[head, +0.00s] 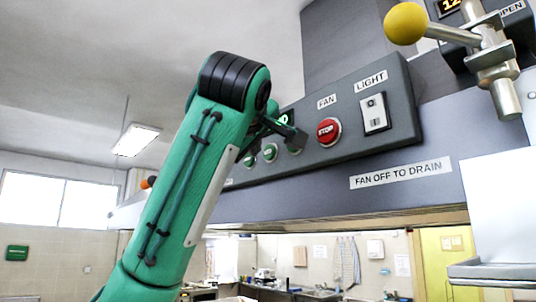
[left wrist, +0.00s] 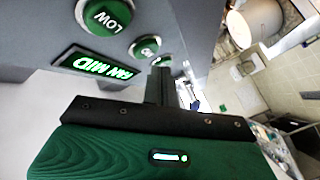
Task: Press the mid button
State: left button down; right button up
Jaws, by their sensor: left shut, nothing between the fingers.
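A grey control panel (head: 352,118) carries a row of round green buttons and a red STOP button (head: 329,131). The green LOW button (left wrist: 107,15) is nearest in the left wrist view. The middle green button (left wrist: 146,46) is beyond it, its label only partly readable; in the head view the middle one (head: 270,152) shows below my gripper. My right gripper is out of view.
A lit green display (left wrist: 97,66) reads FAN MID. A LIGHT switch (head: 375,112) sits right of STOP. A lever with a yellow ball (head: 406,23) sticks out at the upper right. A FAN OFF TO DRAIN label (head: 401,174) is on the hood below the panel.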

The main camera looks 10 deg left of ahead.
pick_arm(q)
jog(key=s+a+b, duration=0.2)
jog(key=s, duration=0.1)
jog(key=shift+s+a, duration=0.3)
jog(key=shift+a, duration=0.1)
jog(key=shift+w, duration=0.1)
dwell(0.5)
